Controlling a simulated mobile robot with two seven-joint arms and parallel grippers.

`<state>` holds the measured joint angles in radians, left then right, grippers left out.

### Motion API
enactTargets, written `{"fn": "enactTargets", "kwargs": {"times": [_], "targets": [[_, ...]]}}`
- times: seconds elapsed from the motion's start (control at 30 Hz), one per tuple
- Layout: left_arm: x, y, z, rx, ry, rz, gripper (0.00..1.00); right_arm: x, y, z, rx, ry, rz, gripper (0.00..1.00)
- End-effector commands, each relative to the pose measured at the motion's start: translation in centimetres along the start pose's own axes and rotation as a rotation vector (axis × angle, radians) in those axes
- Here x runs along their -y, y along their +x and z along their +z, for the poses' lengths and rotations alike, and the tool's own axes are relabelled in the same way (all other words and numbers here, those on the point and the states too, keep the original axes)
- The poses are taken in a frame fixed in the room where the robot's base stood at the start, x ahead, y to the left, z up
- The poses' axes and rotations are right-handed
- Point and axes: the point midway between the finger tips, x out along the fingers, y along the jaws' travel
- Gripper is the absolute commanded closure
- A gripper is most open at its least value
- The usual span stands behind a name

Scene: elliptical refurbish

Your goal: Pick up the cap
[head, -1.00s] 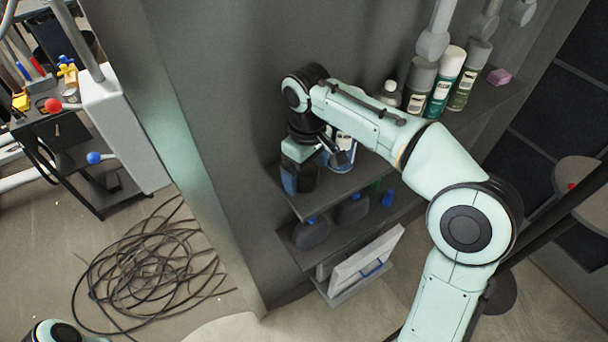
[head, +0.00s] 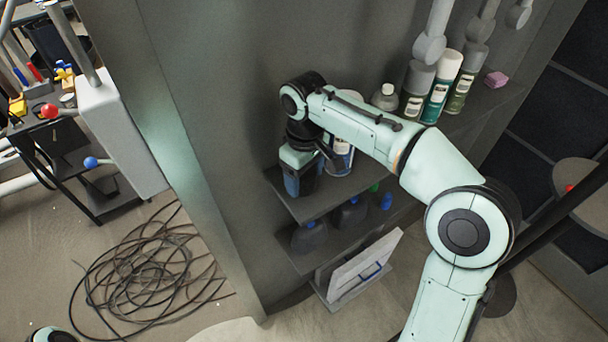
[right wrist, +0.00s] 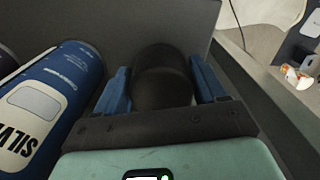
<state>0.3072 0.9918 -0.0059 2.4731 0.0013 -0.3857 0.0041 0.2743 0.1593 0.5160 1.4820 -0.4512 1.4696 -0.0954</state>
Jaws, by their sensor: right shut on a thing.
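The cap (right wrist: 162,82) is a dark, rounded, black piece in the middle of the right wrist view. My right gripper (right wrist: 162,75) has its two blue fingers on either side of it and is shut on it. Whether the cap touches the shelf or is part of something larger cannot be told. My left gripper is not in view.
Several spray cans (head: 440,90) and a pink block (head: 497,78) stand further right. A lower shelf (head: 300,262) holds dark bottles. A grey wall panel (head: 225,170) is close on the left.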

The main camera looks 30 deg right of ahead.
Motion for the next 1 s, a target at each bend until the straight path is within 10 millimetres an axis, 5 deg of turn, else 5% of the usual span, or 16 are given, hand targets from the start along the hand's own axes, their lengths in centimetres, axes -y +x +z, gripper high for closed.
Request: {"fn": "enactTargets", "kwargs": {"times": [0.27, 0.8, 1.0], "targets": [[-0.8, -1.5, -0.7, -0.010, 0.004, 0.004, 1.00, 0.0, -4.2, -0.2, -0.006, -0.002, 0.002, 0.54], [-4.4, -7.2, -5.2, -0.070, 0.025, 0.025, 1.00, 0.0, -17.4, -0.3, -0.009, -0.001, 0.003, 0.54], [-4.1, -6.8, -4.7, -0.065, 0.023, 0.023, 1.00, 0.1, -18.8, -0.1, -0.001, -0.003, 0.000, 0.54]]}}
